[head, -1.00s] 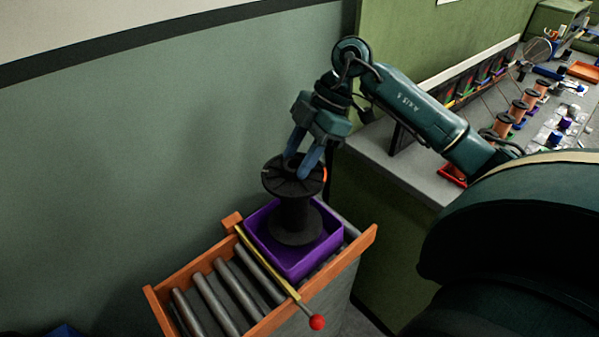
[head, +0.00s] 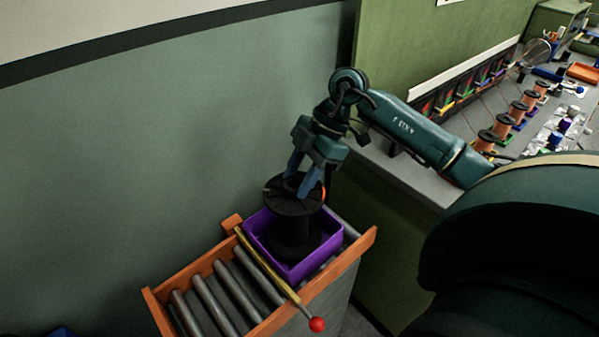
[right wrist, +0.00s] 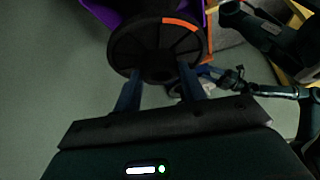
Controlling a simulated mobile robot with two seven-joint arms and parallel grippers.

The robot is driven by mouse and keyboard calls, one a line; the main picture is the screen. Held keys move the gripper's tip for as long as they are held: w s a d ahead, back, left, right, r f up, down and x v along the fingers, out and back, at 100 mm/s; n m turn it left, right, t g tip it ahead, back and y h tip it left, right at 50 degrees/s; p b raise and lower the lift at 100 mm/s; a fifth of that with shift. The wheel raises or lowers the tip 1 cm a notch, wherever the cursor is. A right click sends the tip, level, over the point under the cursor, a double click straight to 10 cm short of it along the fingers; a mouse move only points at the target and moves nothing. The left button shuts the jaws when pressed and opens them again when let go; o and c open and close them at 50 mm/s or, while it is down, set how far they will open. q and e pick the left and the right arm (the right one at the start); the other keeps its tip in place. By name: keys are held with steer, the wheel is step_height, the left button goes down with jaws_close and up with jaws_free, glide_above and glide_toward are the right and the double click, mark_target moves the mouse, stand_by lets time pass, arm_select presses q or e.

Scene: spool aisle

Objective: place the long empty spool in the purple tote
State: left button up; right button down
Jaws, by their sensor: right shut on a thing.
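A black empty spool (head: 293,228) stands roughly upright, its lower flange inside the purple tote (head: 318,262). Its upper flange is above the tote's rim. Whether the lower flange touches the tote floor I cannot tell. My right gripper (head: 303,188) is shut on the spool at its top flange, from above. In the right wrist view the two blue fingers reach the near edge of the spool's flange (right wrist: 150,48), which carries an orange mark. Part of the purple tote shows behind it. My left gripper is not in view.
The tote sits at the upper end of a roller conveyor with orange side rails (head: 265,327). A yellow bar with a red knob (head: 317,325) crosses it beside the tote. A wall stands behind. A grey bench (head: 385,170) with copper spools is at right.

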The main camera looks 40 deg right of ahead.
steer(key=c, duration=0.8)
jaws_free()
steer(key=v, duration=1.3)
steer(key=shift+a+r, duration=0.25)
steer(key=shift+a, duration=0.05)
